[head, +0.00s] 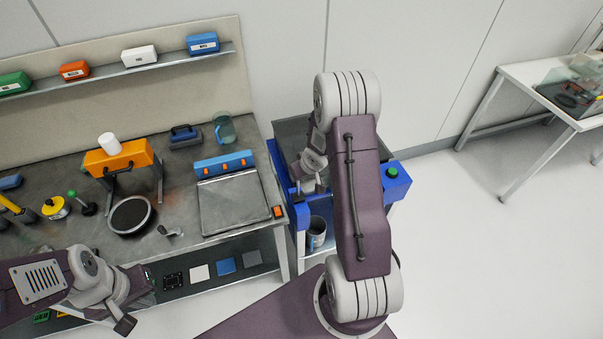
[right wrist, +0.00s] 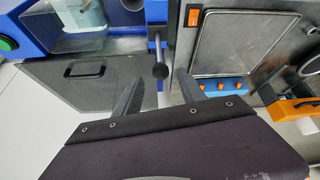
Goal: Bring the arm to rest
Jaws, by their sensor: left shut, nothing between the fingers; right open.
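My left gripper (head: 142,282) is at the lower left of the head view, near the front edge of the workbench (head: 185,262). It is shut and empty; its fingertips are hard to make out.
The workbench carries an orange stand (head: 120,157), a round dark dish (head: 131,216) and a blue device with a metal plate (head: 235,205). A shelf (head: 130,70) behind holds several coloured boxes. Another table (head: 515,72) stands at right; the floor between is clear.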

